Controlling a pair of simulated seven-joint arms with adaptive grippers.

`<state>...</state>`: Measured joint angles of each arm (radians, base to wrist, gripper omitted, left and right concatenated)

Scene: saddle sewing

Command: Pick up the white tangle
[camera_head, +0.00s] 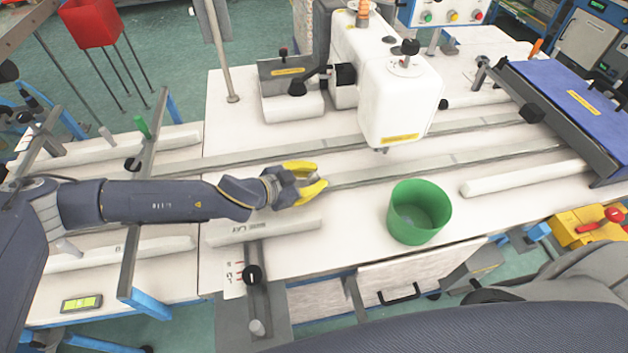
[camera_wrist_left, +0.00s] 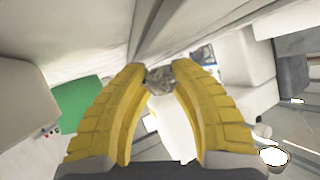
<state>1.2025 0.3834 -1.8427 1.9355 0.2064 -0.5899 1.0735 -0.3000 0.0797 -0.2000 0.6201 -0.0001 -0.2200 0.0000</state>
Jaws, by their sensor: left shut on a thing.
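My left gripper (camera_head: 316,177) has yellow fingers and is low over the white worktable, beside the metal rail in front of the sewing machine. In the left wrist view its fingertips (camera_wrist_left: 160,76) are closed on a small crumpled grey-white clump, the white tangle (camera_wrist_left: 160,84). The tangle sits between the two fingertips and is partly covered by them. In the head view I cannot make it out clearly between the fingers. My right gripper is not in view.
A green open bin (camera_head: 420,213) stands on the table to the right of the left gripper; it also shows in the left wrist view (camera_wrist_left: 84,104). The white sewing machine (camera_head: 398,100) stands behind. White bars and metal rails cross the worktable (camera_head: 350,235).

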